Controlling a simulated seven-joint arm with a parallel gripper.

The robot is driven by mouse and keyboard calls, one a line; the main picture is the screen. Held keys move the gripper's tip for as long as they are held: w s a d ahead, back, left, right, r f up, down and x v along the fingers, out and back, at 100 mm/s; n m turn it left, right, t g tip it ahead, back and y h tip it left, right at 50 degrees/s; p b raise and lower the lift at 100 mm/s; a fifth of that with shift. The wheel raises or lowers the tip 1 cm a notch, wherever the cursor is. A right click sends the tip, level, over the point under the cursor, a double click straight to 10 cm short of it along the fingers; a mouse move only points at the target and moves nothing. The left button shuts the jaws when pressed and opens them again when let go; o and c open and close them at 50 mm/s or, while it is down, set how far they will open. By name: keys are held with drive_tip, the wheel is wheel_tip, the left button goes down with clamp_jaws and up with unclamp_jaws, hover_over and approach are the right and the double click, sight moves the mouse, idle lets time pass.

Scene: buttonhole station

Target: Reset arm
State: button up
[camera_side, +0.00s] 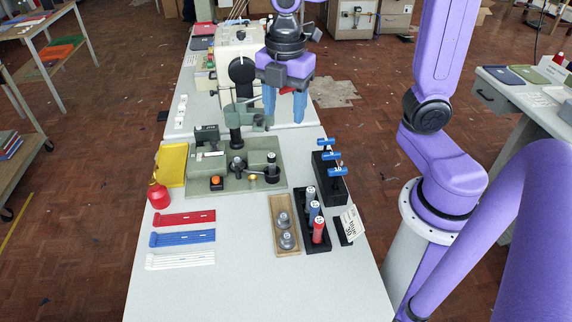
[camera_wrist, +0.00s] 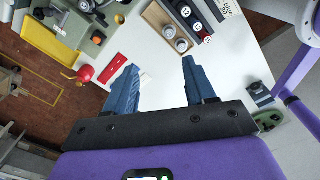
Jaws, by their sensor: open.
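My gripper (camera_side: 284,114) hangs above the far part of the white table (camera_side: 250,285), pointing down. Its two blue fingers are spread apart with nothing between them. In the wrist view the open fingers (camera_wrist: 158,68) have bare table between them. Below and nearer in the side view is the grey-green buttonhole machine (camera_side: 236,186), with an orange button on its base. My gripper appears clear of it, though the exact height is hard to tell. Red (camera_side: 185,218), blue (camera_side: 183,238) and white (camera_side: 181,259) strips lie side by side at the left.
A red oil can (camera_side: 158,196) and yellow tray (camera_side: 172,165) stand left. A wooden tray (camera_side: 276,209) holds two metal weights. Beside it are a black rack (camera_side: 325,244) of bobbins, blue T-handled tools (camera_side: 330,158) and a card (camera_side: 352,224). The table's near end is clear.

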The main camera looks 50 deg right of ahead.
drive_tip(key=s+d+f+m, duration=0.1)
drive_tip(key=s+f+m, duration=0.1)
drive_tip(key=s, duration=0.6)
drive_tip(key=s+d+f+m, duration=0.1)
drive_tip(key=s+f+m, duration=0.1)
drive_tip(key=s+m, duration=0.3)
drive_tip(key=s, duration=0.3)
drive_tip(key=shift+s+f+m, duration=0.25)
drive_tip(key=shift+f+m, duration=0.05)
drive_tip(key=shift+f, duration=0.1)
